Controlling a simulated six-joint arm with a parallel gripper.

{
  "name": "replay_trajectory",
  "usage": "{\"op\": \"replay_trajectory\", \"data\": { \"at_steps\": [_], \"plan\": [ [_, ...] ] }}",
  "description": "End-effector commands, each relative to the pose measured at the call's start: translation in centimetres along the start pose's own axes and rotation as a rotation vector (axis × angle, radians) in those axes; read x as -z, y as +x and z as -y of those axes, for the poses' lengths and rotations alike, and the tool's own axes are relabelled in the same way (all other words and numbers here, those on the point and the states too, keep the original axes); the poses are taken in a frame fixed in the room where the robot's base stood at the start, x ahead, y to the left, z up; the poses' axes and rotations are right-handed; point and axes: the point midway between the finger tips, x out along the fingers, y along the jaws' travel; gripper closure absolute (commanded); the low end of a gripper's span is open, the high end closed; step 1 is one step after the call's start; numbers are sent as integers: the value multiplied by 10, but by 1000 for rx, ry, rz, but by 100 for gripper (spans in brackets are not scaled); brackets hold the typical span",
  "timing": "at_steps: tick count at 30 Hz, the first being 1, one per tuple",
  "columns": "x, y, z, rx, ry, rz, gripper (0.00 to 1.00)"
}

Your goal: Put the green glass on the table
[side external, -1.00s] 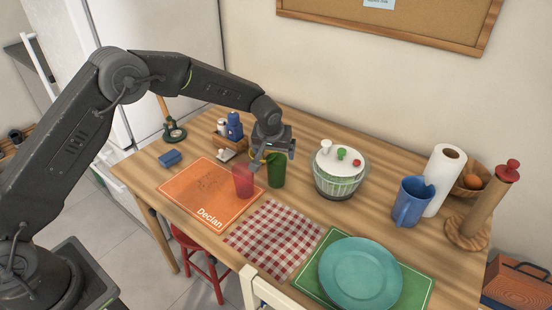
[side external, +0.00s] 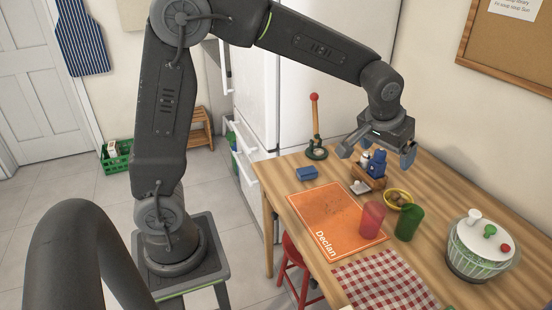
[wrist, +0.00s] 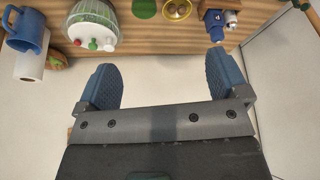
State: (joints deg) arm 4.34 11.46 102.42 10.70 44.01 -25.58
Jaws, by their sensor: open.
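The green glass (side external: 408,223) stands upright on the wooden table (side external: 465,201), right beside the red glass (side external: 371,216). In the wrist view the green glass (wrist: 145,8) shows at the top edge, partly cut off. My gripper (side external: 378,150) is open and empty. It is raised above the back of the table, up and to the left of the glass and clear of it. In the wrist view its two blue finger pads (wrist: 162,70) are spread wide with nothing between them.
A wooden caddy (side external: 372,181) with bottles sits below my gripper. A yellow bowl (side external: 398,197) is behind the glasses. A salad spinner (side external: 482,248) stands to the right. An orange placemat (side external: 322,213) and a checked cloth (side external: 385,283) lie in front. The fridge (side external: 275,85) is close behind.

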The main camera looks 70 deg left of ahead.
Motion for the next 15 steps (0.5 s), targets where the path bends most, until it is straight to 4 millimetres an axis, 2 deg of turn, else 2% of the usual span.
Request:
{"op": "replay_trajectory", "data": {
  "at_steps": [1,6,10,15],
  "plan": [
    [-13,-24,9,-10,14,-12,7],
    [-65,-80,35,-41,77,-29,7],
    [-112,-108,52,-64,130,-45,7],
    [-167,-125,67,-92,191,-64,7]
  ]
}}
